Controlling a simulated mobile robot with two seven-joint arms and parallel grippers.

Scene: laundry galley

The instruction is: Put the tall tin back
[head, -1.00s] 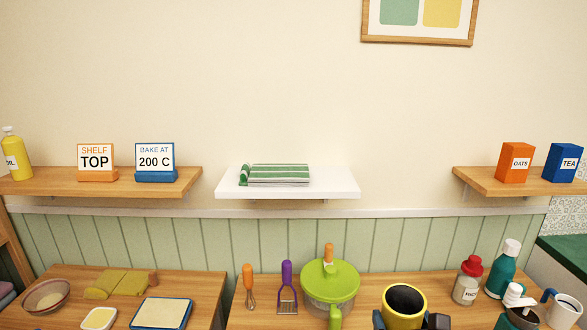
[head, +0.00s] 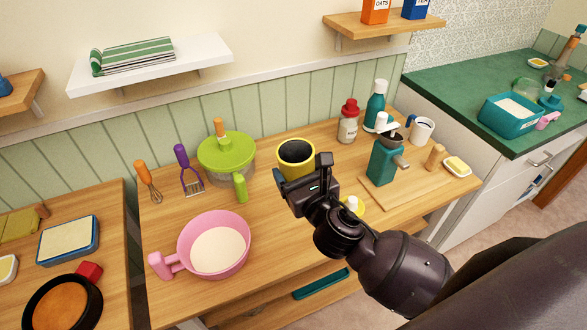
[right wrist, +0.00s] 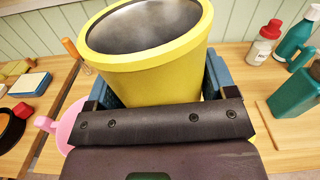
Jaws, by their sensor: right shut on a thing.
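The yellow tin (head: 297,176), open at the top with a dark metallic inside, is over the middle of the wooden counter (head: 275,280) in the head view. My right gripper (head: 302,172) is shut on it, one finger on each side. The tin (right wrist: 150,84) fills the upper middle of the right wrist view between the blue finger pads. Its lower part is hidden behind my gripper, so I cannot tell whether it touches the counter. My left gripper is not in view.
A green-lidded pot (head: 226,153) stands left of the tin and a pink bowl (head: 216,244) in front-left. A teal grinder (head: 384,160), red-capped jar (head: 348,122) and teal bottle (head: 374,108) stand right. A white shelf (head: 205,60) holds a striped towel (head: 140,56).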

